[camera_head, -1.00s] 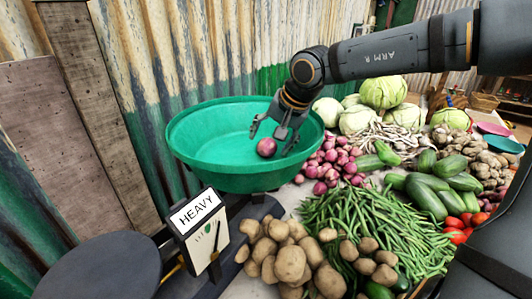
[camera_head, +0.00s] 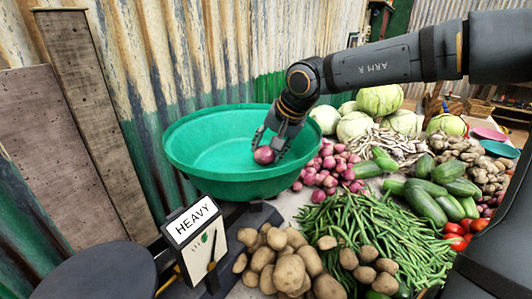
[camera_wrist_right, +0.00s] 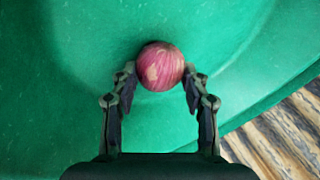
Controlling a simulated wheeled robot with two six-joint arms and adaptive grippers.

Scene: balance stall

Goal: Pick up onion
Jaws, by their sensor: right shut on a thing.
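A red-purple onion (camera_head: 264,155) is inside the green basin (camera_head: 190,143), near its right side. My right gripper (camera_head: 272,146) reaches down into the basin and is shut on the onion. In the right wrist view the onion (camera_wrist_right: 161,67) sits between the two fingertips, with green basin surface behind it. I cannot tell whether the onion touches the basin floor. My left gripper is not in view.
A scale sign reading HEAVY (camera_head: 193,221) stands in front of the basin, beside a dark round plate (camera_head: 97,272). Red onions (camera_head: 330,168), potatoes (camera_head: 285,265), green beans (camera_head: 365,226), cucumbers (camera_head: 428,200) and cabbages (camera_head: 380,99) crowd the right side.

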